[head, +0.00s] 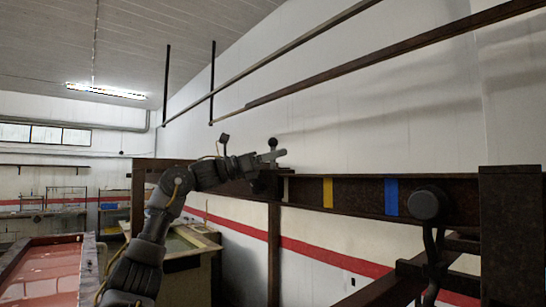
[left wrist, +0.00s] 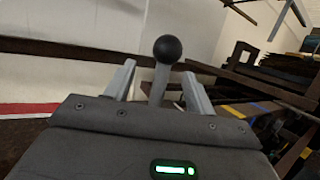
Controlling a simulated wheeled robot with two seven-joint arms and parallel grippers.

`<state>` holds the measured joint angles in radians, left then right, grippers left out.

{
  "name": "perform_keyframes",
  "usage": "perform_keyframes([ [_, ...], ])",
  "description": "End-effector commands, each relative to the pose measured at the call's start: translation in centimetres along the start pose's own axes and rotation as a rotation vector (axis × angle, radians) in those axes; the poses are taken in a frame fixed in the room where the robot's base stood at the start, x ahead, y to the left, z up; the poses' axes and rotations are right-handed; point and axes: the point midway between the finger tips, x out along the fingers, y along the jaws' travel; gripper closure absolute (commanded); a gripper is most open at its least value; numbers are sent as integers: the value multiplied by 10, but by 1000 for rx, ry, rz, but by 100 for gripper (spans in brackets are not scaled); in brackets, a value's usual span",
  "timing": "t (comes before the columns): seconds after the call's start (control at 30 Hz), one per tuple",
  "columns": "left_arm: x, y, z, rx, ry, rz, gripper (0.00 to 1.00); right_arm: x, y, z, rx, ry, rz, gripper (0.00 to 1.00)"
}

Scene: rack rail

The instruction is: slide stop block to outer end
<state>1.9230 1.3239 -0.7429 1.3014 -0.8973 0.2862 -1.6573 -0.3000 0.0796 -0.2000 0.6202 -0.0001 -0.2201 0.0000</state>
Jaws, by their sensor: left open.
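My left gripper (head: 272,155) is open at the left part of the dark rail (head: 355,194). In the left wrist view, its two fingers (left wrist: 158,71) stand apart on either side of a thin stem topped by a black ball knob (left wrist: 168,48). The fingers are not closed on the stem. In the head view the ball knob (head: 272,142) shows just above the fingers. A dark block (head: 264,184), which looks like the stop block, sits at the rail below the gripper, partly hidden by it. My right gripper is not in view.
The rail carries a pale mark (head: 285,189), a yellow band (head: 328,192) and a blue band (head: 391,197). A large dark round knob (head: 427,204) on a stem stands before the rail at right, near a dark post (head: 511,235). A red-topped table (head: 45,275) is at lower left.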

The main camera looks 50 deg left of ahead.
Motion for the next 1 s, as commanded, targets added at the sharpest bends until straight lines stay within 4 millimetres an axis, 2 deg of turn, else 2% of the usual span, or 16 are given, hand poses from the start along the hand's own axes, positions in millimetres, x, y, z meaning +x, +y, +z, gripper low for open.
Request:
perform_keyframes([
  [0.47, -1, 0, -1, 0, 2, 0, 45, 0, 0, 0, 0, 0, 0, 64],
  [1.0, -39, 0, -1, 0, 1, 0, 45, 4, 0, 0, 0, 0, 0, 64],
])
